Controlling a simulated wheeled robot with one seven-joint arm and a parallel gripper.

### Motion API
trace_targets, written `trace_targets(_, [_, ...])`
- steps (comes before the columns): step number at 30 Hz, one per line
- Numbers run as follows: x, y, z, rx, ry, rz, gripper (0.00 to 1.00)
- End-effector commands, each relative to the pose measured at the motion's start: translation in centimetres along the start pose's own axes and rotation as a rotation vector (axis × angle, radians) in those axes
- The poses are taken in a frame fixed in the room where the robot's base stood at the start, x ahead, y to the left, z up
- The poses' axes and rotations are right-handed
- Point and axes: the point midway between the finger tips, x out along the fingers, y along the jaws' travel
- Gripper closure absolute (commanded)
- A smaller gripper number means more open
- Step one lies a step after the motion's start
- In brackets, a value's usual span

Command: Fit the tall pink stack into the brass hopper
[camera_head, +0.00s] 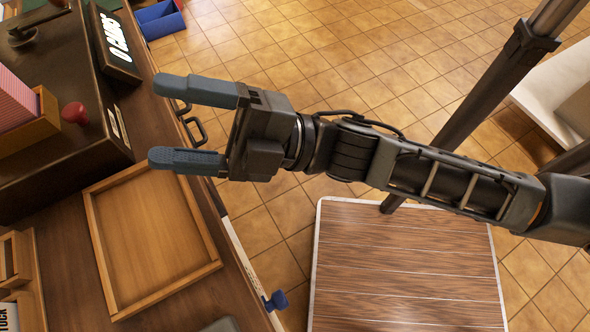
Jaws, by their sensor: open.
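A pink stack (12,101) with fine layered edges shows at the left edge of the view, partly cut off by the frame. It stands in or behind a low tan-walled holder (30,137); I cannot tell whether this holder is the brass hopper. No other part clearly reads as a brass hopper. My gripper (165,122) is open, its two blue-grey fingers spread and pointing left. Nothing is between them. It appears over the bench's front edge, to the right of the pink stack and apart from it.
A red knob (75,113) stands on the dark machine (70,165), below a "0 CARDS" display (118,45). An empty wooden tray (205,218) lies on the bench. A wooden rack (36,285) is at lower left. A wood-topped table (400,265) stands on the tiled floor.

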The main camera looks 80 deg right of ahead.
Motion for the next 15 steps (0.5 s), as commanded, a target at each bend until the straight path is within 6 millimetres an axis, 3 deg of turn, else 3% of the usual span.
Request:
trace_targets(3, [-3.9,-1.0,0.1,0.325,-0.174,-0.061,0.21])
trace_targets(9, [-10.9,-3.2,0.0,0.815,-0.501,-0.157,0.21])
trace_targets(15, [-15.7,-4.6,-0.9,1.093,-0.728,-0.21,0.21])
